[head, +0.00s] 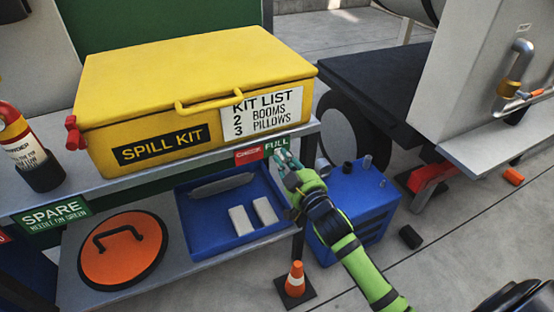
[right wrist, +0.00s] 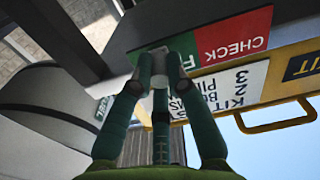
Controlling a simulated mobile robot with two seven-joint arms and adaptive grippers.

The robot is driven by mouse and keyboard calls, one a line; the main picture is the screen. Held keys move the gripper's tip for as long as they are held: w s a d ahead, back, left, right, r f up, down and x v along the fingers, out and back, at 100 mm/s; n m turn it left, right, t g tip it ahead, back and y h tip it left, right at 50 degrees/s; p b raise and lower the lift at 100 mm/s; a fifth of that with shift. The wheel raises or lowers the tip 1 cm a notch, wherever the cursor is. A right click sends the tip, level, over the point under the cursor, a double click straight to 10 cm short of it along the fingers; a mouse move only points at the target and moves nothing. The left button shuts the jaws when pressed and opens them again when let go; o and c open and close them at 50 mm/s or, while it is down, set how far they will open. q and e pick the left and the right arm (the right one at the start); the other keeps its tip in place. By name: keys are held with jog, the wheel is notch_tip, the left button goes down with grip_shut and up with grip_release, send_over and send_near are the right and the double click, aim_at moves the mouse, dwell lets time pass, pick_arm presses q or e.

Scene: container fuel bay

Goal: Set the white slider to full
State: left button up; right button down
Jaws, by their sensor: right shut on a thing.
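The slider scale is a strip on the shelf's front edge, with a red CHECK part (head: 248,154) on the left and a green FULL part (head: 277,144) on the right. My right gripper (head: 286,160) is at the strip's right end, just below FULL. In the right wrist view, where the lettering is upside down, its fingers are closed around a small whitish piece, seemingly the white slider (right wrist: 159,76), in front of the green part. The fingers hide most of the slider and much of the word FULL. My left gripper is not in view.
A yellow spill kit box (head: 190,75) stands on the shelf above the strip. Below are a blue tray (head: 195,235) with white blocks and an orange round lid (head: 122,250). A blue crate (head: 365,205) and a small cone (head: 295,280) stand near my right arm.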

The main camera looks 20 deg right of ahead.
jog(key=shift+d, duration=0.25)
jog(key=c, duration=1.2)
grip_release()
jog(key=shift+s, duration=0.3)
jog(key=s, duration=1.1)
jog(key=shift+s+d, duration=0.2)
